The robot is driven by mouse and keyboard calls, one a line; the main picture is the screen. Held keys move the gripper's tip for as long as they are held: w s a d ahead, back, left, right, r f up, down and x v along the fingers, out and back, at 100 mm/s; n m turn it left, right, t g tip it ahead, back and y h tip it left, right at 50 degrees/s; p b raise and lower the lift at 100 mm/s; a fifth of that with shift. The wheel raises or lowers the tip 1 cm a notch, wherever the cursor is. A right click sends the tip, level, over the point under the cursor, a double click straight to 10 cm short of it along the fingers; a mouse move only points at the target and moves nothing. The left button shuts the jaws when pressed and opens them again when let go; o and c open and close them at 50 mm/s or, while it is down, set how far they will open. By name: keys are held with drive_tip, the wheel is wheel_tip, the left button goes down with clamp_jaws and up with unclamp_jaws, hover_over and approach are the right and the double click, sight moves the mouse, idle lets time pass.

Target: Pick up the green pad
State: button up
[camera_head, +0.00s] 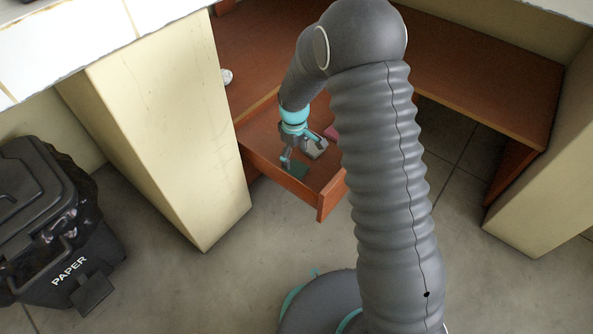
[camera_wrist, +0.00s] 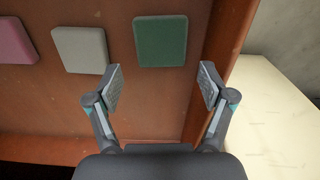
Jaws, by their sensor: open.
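The green pad (camera_wrist: 161,41) is a flat square with rounded corners, lying on the floor of an open wooden drawer. In the wrist view it sits at the top, just beyond and between my open fingertips. In the head view the green pad (camera_head: 297,170) shows partly, beneath my gripper. My gripper (camera_wrist: 158,86) is open with nothing between its fingers. In the head view my gripper (camera_head: 297,152) points down into the drawer, above the pad. I cannot tell the exact height left between fingertips and pad.
A white pad (camera_wrist: 80,50) and a pink pad (camera_wrist: 14,42) lie in a row left of the green one. The drawer's wooden wall (camera_wrist: 207,75) runs close to my right finger. A cream cabinet side (camera_head: 170,130) stands left of the drawer; a black paper bin (camera_head: 60,225) is further left.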

sight(296, 168)
drive_tip(key=shift+s+d+f+b, duration=0.15)
drive_tip(key=shift+f+b, duration=0.1)
drive_tip(key=shift+f, duration=1.1)
drive_tip(key=shift+s+d+f+b, duration=0.1)
drive_tip(key=shift+s+f+b, duration=0.1)
drive_tip(key=shift+f, duration=1.15)
drive_tip(key=c, duration=0.6)
